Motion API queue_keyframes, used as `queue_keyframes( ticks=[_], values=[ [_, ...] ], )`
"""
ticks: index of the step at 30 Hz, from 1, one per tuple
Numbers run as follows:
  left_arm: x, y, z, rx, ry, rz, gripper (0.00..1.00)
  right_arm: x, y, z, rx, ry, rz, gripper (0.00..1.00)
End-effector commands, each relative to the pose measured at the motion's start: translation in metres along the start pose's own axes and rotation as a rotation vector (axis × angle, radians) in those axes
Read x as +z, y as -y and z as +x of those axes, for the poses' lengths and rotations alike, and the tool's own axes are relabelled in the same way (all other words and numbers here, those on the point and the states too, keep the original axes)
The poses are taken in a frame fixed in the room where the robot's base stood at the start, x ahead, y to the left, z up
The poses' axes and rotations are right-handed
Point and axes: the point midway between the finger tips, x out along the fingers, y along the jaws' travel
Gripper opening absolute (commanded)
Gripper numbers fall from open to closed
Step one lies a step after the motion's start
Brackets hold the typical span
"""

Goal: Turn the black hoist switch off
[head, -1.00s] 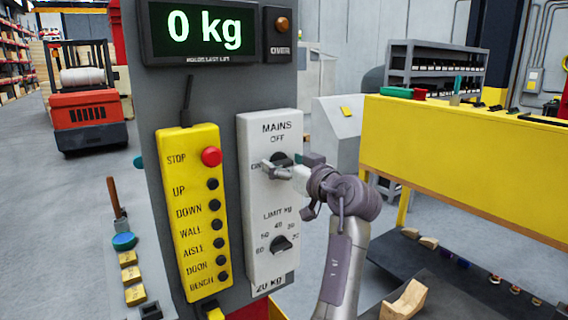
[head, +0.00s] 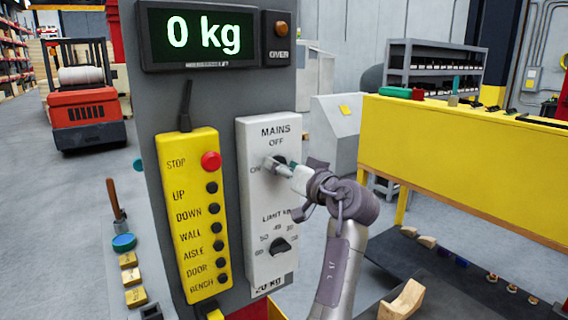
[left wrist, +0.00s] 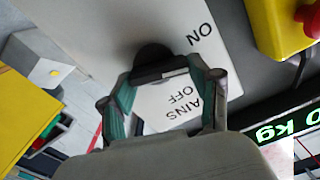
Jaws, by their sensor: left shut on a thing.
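The black mains switch knob (head: 281,161) sits on the upper part of a white panel (head: 256,200) marked MAINS, OFF and ON. My left gripper (head: 278,165) reaches it from the right and is shut on it. In the left wrist view the black knob (left wrist: 152,58) lies between the two fingertips, with OFF and ON lettered beside it. The fingers hide part of the knob in the head view, so its exact pointing direction is hard to tell. My right gripper is not in view.
A black limit knob (head: 281,246) is lower on the same panel. A yellow control box (head: 190,235) with a red stop button (head: 211,161) is left of it. A lit display (head: 205,36) above reads 0 kg. A yellow bench (head: 460,160) stands to the right.

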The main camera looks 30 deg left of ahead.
Motion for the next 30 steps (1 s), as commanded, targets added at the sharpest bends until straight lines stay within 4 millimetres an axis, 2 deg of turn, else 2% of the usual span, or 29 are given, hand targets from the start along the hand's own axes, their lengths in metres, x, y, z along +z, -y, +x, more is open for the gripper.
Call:
queue_keyframes(
  ticks=[30],
  values=[
    [-0.005, -0.006, 0.0, -0.002, -0.003, 0.941, 0.28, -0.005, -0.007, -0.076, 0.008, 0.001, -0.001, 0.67]
  ],
)
